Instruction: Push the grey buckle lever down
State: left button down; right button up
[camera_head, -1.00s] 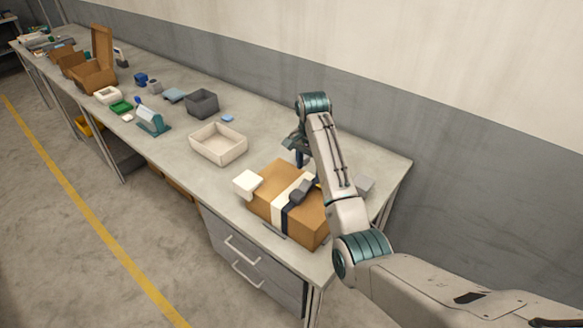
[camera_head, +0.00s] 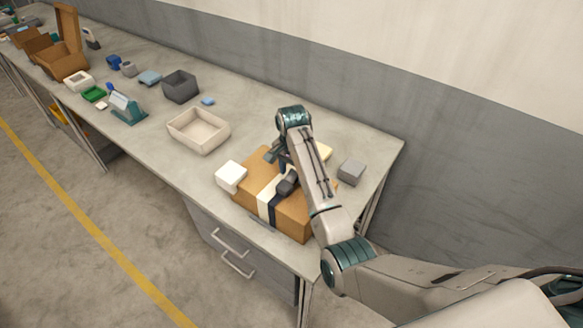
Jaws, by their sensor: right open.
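A brown box (camera_head: 293,219) sits on the workbench near its right end. A white band and a dark strap (camera_head: 267,206) run across its top. The grey buckle (camera_head: 287,183) sits on the strap, partly hidden by my right arm; I cannot make out the lever's angle. My right gripper (camera_head: 277,158) is open above the far side of the box, close behind the buckle. Whether it touches anything cannot be told. My left gripper is not in view.
A white block (camera_head: 231,175) lies at the box's left and a grey block (camera_head: 351,172) at its right. A cream tray (camera_head: 176,137), a dark grey bin (camera_head: 180,86) and a teal tool (camera_head: 128,109) stand farther left. The wall runs behind the bench.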

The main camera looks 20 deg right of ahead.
jog(key=shift+s+a, duration=0.1)
jog(key=shift+s, duration=0.15)
jog(key=shift+w, duration=0.2)
jog(key=shift+c, duration=1.3)
jog(key=c, duration=0.7)
jog(key=shift+w+d, duration=0.1)
jog(key=shift+d, duration=0.1)
jog(key=shift+w+d+f+g+y, duration=0.1)
jog(key=shift+d+f+g+y, duration=0.05)
jog(key=shift+g+y, duration=0.4)
jog(key=shift+w+d+f+g+y, duration=0.1)
jog(key=shift+g+y, duration=0.25)
jog(key=shift+y, duration=0.3)
jog(key=shift+w+d+f+g+y, duration=0.1)
jog(key=shift+f+g+y, duration=0.05)
jog(key=shift+g+y, duration=0.35)
jog(key=shift+w+d+f+g+y, duration=0.15)
jog(key=shift+g+y, duration=0.25)
jog(key=shift+y, duration=0.2)
jog(key=shift+s+a, duration=0.1)
jog(key=shift+a, duration=0.05)
